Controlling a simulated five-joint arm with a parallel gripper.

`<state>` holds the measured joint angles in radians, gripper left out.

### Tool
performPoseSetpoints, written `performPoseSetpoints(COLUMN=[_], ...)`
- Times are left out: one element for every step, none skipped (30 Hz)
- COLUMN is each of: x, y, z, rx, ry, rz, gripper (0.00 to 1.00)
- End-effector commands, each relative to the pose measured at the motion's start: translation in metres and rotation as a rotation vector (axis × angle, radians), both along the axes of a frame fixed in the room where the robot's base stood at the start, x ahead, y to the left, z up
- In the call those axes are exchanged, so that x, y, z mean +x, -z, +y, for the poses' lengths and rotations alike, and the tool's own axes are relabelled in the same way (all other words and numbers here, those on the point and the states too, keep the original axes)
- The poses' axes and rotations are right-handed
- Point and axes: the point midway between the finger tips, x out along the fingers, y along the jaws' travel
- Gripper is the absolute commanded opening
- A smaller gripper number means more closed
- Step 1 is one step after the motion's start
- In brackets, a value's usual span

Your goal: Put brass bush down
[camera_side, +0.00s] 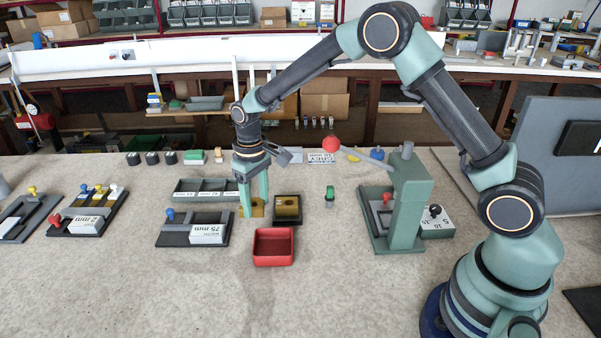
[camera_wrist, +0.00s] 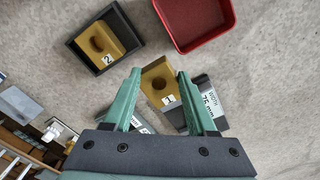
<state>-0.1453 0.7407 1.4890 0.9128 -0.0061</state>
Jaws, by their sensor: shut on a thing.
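My gripper (camera_side: 254,210) points down and is shut on a brass bush (camera_side: 258,209), a gold block with a round dark hole. In the wrist view, the held bush (camera_wrist: 160,82) sits between the green jaws (camera_wrist: 158,90), with a small white label that may read 1. A second brass block (camera_wrist: 102,42), labelled 2, lies in a dark square tray (camera_wrist: 70,44) beside it. That tray (camera_side: 287,221) also shows just right of my gripper in the side view. I cannot tell whether the held bush touches the table.
A red tray (camera_side: 273,260) stands in front of my gripper. A dark 75 mm fixture (camera_side: 180,239) is at left, and a sectioned tray (camera_side: 205,183) lies behind. A green press (camera_side: 408,200) with a red-knobbed lever stands at right. The front of the table is clear.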

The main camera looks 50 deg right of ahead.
Motion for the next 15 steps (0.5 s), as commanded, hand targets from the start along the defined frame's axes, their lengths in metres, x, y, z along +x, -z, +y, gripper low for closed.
performPoseSetpoints(x=[0.0,0.0,0.0,0.0,0.0,0.0,-0.001,0.0,0.0,0.0,0.0,0.0,0.0,0.0,0.001], y=[0.003,0.005,0.007,0.01,0.013,0.019,0.024,0.029,0.035,0.038,0.042,0.045,0.047,0.048,0.048], z=[0.0,0.0,0.0,0.0,0.0,0.0,0.0,0.0,0.0,0.0,0.0,0.0,0.0,0.0,0.0], rx=[0.0,0.0,0.0,0.0,0.0,0.0,0.0,0.0,0.0,0.0,0.0,0.0,0.0,0.0,0.0], ry=[0.0,0.0,0.0,0.0,0.0,0.0,0.0,0.0,0.0,0.0,0.0,0.0,0.0,0.0,0.0], rz=[-0.001,-0.001,0.0,0.0,0.001,0.001,0.002,0.002,0.001,0.001,0.001,0.0,-0.001,-0.002,-0.002], gripper=[0.0,0.0,0.0,0.0,0.0,0.0,0.0,0.0,0.0,0.0,0.0,0.0,0.0,0.0,0.0])
